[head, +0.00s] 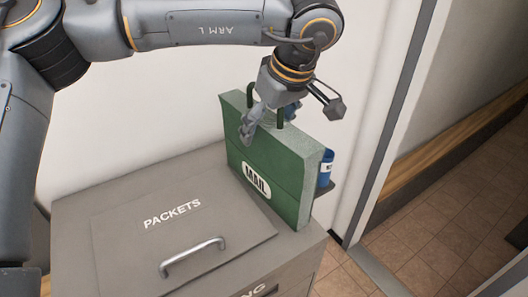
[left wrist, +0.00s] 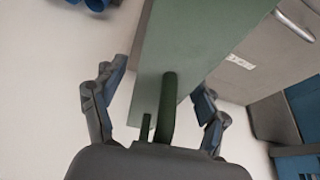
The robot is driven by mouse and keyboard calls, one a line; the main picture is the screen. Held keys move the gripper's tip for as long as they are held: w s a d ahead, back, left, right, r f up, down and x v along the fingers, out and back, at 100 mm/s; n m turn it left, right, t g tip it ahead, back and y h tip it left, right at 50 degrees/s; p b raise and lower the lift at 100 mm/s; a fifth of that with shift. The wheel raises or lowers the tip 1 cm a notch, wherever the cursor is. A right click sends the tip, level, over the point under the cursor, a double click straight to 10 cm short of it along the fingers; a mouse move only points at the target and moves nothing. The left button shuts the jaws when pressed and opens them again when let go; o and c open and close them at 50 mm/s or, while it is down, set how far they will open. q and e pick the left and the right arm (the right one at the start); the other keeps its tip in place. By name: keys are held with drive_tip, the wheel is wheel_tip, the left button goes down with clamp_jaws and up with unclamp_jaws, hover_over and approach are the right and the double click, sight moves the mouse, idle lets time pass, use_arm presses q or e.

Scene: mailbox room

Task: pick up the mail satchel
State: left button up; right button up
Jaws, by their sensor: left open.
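The mail satchel (head: 277,174) is a green, upright, box-shaped bag with a white "MAIL" oval on its front. It stands at the right back of the grey cabinet top, with dark green handles on top. My left gripper (head: 268,122) is over the top of the satchel, its fingers open around the handle area. In the left wrist view the satchel (left wrist: 195,45) runs between the two spread fingers (left wrist: 158,118), and the handle stands between them. I cannot tell whether the fingers touch it. My right gripper is not in view.
The grey cabinet (head: 90,215) has a "PACKETS" lid with a metal handle (head: 193,257) in front of the satchel. A blue cylinder (head: 326,168) on a dark ledge is just behind the satchel's right side. A white wall stands close behind; a door frame (head: 385,125) is at right.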

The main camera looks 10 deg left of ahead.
use_arm(q)
drive_tip(key=shift+f, duration=0.15)
drive_tip(key=c, duration=0.4)
clamp_jaws()
drive_tip(key=shift+r, duration=0.2)
